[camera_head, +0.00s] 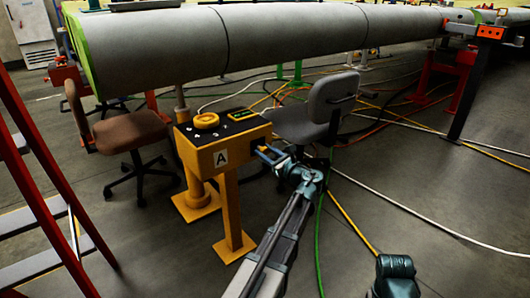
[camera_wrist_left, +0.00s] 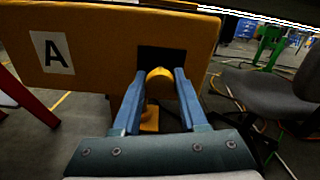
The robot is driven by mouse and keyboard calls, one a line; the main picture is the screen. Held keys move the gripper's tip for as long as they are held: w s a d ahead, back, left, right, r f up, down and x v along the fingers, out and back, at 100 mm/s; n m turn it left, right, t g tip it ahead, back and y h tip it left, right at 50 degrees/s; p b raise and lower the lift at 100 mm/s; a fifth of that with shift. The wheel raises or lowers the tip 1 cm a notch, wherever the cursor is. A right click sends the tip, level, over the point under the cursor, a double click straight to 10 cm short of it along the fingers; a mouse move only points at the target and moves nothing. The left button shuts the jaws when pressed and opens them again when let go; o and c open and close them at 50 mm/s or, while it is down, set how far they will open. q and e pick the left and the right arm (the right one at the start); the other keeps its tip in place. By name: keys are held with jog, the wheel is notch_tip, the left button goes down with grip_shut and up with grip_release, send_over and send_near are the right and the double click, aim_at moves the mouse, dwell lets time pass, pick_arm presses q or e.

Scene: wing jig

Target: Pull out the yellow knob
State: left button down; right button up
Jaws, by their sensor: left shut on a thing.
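The yellow knob (camera_wrist_left: 160,75) sits between my left gripper's fingers in the left wrist view, in front of a black square recess on the yellow box (camera_wrist_left: 100,45). My left gripper (camera_wrist_left: 158,88) is shut on the knob, one blue finger on each side. In the head view my left gripper (camera_head: 266,154) is at the right side of the box (camera_head: 225,155), which is marked A. The knob is hard to make out there. My right gripper is not in view.
The box stands on yellow posts (camera_head: 232,205) and has a yellow ring (camera_head: 206,120) on top. A grey chair (camera_head: 320,105) is close behind my left gripper. A brown chair (camera_head: 130,128) and red ladder (camera_head: 45,200) are left. Cables cross the floor; the long grey wing (camera_head: 290,35) is behind.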

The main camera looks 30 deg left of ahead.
aim_at(266, 152)
pick_arm(q)
jog(key=v, duration=0.3)
jog(key=shift+s+d, duration=0.1)
jog(key=shift+s, duration=0.05)
jog(key=shift+c, duration=2.2)
grip_release()
jog(key=v, duration=1.4)
jog(key=shift+f, duration=0.1)
